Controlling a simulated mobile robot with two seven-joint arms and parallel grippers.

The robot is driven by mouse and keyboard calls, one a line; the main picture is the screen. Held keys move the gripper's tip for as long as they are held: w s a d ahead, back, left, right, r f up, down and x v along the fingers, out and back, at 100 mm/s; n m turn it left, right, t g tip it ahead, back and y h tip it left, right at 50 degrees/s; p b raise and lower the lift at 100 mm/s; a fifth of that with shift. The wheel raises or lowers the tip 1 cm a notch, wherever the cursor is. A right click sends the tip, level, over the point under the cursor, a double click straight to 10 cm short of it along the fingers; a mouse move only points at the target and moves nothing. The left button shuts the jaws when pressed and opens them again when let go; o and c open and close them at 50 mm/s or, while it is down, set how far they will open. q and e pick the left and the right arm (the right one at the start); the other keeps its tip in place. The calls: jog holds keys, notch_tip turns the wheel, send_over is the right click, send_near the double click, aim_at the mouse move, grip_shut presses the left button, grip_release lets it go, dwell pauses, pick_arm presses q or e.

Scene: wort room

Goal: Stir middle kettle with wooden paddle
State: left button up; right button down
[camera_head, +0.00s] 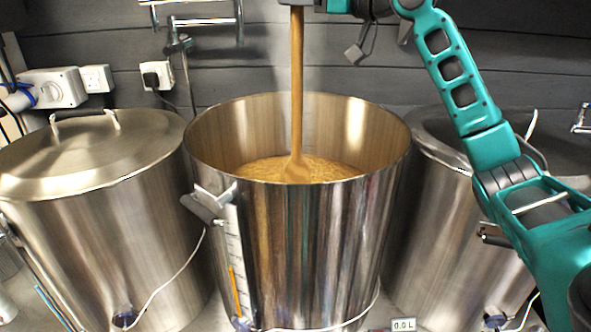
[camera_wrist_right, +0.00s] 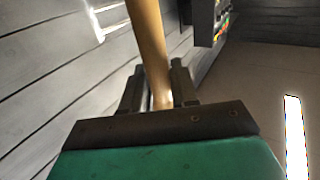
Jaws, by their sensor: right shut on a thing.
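The middle kettle (camera_head: 300,240) is a tall open steel pot in the centre of the head view, with brown mash (camera_head: 262,170) inside. The wooden paddle (camera_head: 297,90) stands nearly upright in it, its lower end in the mash and hidden there. My right arm comes in from the right and reaches over the kettle. In the right wrist view my right gripper (camera_wrist_right: 158,95) is shut on the paddle's shaft (camera_wrist_right: 148,40), which runs between its two fingers. In the head view the gripper shows only in part at the top edge. My left gripper is not in view.
A lidded kettle (camera_head: 90,200) stands close on the left, and another kettle (camera_head: 440,220) stands close on the right, partly behind my arm. Sockets (camera_head: 95,78) and a metal pipe (camera_head: 205,22) are on the dark plank wall behind. A white cable (camera_head: 165,285) hangs at the front.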

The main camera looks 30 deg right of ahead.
notch_tip(320, 180, up, 27)
dwell(0.9)
jog(key=shift+f, duration=0.1)
dwell(0.7)
